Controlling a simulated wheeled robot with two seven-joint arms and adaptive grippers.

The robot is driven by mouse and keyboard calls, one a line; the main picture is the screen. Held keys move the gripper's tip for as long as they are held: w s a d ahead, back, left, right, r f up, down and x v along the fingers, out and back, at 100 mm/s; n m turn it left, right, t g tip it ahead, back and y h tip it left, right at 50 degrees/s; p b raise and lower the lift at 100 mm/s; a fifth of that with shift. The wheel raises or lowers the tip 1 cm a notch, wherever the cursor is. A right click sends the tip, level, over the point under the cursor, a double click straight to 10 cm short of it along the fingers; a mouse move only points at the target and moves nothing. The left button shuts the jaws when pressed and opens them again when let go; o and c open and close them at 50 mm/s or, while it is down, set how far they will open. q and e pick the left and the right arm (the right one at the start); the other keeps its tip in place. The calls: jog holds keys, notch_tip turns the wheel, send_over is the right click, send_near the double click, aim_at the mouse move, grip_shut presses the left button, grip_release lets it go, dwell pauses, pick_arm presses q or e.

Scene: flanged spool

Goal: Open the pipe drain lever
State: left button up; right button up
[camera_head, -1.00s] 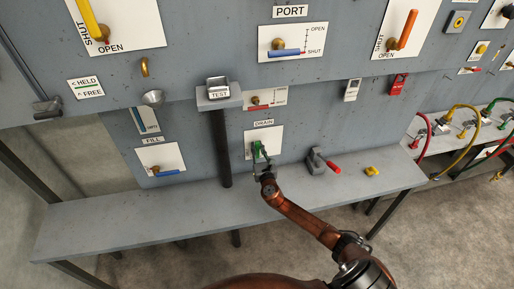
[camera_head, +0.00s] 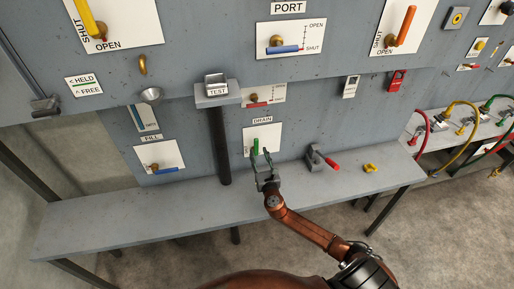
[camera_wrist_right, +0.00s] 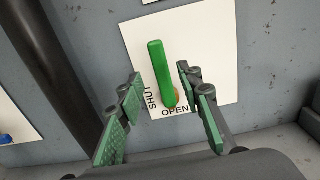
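The green drain lever (camera_head: 256,146) is mounted on a white plate (camera_wrist_right: 209,45) under the DRAIN label. In the right wrist view the lever (camera_wrist_right: 161,75) stands nearly upright, its lower end by a brass-coloured pivot, leaning slightly left at the top. SHUT is printed left of its lower end and OPEN below it. My right gripper (camera_head: 262,159) is just in front of the plate. In the wrist view its two green-padded fingers (camera_wrist_right: 159,78) are spread on either side of the lever, with visible gaps and nothing held. My left gripper is not in view.
A dark post (camera_head: 219,148) stands left of the plate under the TEST box (camera_head: 216,85). A grey shelf (camera_head: 120,218) runs below. A red-handled clamp (camera_head: 320,160) and a yellow piece (camera_head: 370,168) sit on it to the right.

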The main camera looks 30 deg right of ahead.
jog(key=v, duration=0.6)
dwell(0.3)
